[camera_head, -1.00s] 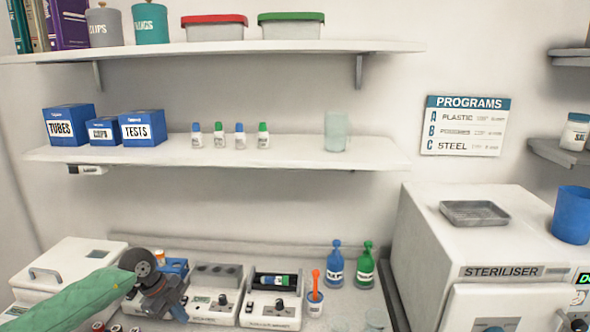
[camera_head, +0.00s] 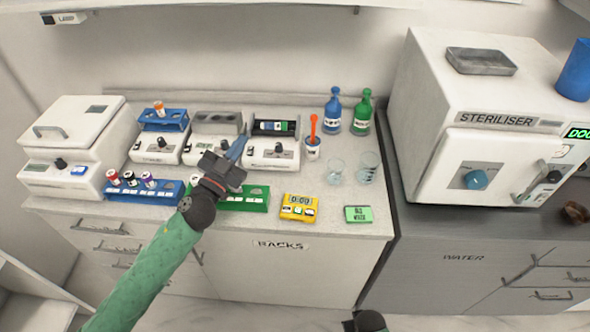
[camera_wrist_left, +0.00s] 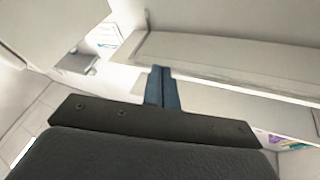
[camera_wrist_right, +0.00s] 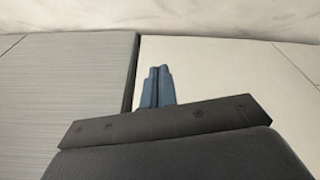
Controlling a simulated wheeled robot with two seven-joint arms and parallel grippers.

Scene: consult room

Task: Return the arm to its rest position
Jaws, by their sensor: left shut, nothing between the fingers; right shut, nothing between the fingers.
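My left arm, in a green sleeve, reaches in from the lower left of the head view. Its left gripper (camera_head: 238,148) is over the counter, in front of the row of white devices. The blue fingers are together and empty; they also show closed in the left wrist view (camera_wrist_left: 162,88), with white shelves beyond. My right gripper shows in the right wrist view (camera_wrist_right: 157,86), its blue fingers shut and empty before grey and pale cabinet fronts. In the head view only a dark part of what looks like my right arm shows at the bottom edge.
A blue rack (camera_head: 130,190) with several tubes and a green rack (camera_head: 245,200) lie near the counter's front edge. The steriliser (camera_head: 425,130) is further right.

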